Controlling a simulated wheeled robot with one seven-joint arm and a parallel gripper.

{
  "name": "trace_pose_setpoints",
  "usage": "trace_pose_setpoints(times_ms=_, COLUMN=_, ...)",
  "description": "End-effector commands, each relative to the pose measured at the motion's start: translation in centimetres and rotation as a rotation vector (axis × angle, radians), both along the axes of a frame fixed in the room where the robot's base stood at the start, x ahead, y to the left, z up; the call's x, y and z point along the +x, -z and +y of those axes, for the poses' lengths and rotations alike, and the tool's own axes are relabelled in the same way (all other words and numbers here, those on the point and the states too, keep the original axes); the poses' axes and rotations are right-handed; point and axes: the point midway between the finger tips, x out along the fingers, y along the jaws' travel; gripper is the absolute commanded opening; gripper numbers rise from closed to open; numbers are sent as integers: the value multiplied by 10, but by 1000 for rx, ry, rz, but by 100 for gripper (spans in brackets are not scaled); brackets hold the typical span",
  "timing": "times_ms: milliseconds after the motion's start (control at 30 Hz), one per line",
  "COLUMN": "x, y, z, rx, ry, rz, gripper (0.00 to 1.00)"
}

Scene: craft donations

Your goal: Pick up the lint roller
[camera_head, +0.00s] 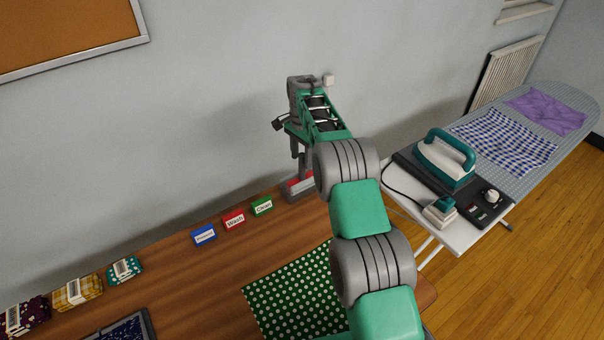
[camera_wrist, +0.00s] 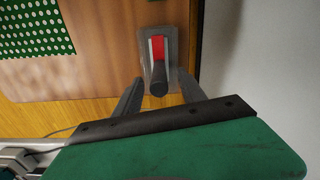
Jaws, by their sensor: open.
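What looks like the lint roller (camera_wrist: 158,47) is a red and light-grey piece with a dark handle end, resting on a grey base at the table's edge by the wall in the wrist view. In the head view it (camera_head: 300,185) is partly hidden by my arm and fingers. My gripper (camera_wrist: 160,82) is open, with one finger on each side of the dark handle end. In the head view my gripper (camera_head: 299,158) points down just above it. I cannot tell whether the fingers touch it.
Blue (camera_head: 204,235), red (camera_head: 234,220) and green (camera_head: 262,206) labels stand along the wooden table (camera_head: 190,280). A green dotted cloth (camera_head: 295,298) lies in front, and folded fabric bundles (camera_head: 78,291) sit at left. An iron (camera_head: 445,158) stands on the ironing board at right.

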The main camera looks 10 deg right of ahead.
Motion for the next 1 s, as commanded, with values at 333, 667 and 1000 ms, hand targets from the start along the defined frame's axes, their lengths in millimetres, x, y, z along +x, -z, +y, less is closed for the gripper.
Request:
trace_pose_setpoints(times_ms=333, x=-1, y=44, z=-2, rx=0, ry=-1, rz=-1, gripper=48)
trace_pose_setpoints(times_ms=667, x=-1, y=44, z=-2, rx=0, ry=-2, rz=-1, gripper=33)
trace_pose_setpoints(times_ms=1000, x=-1, y=44, z=-2, rx=1, ry=-2, rz=-1, gripper=5)
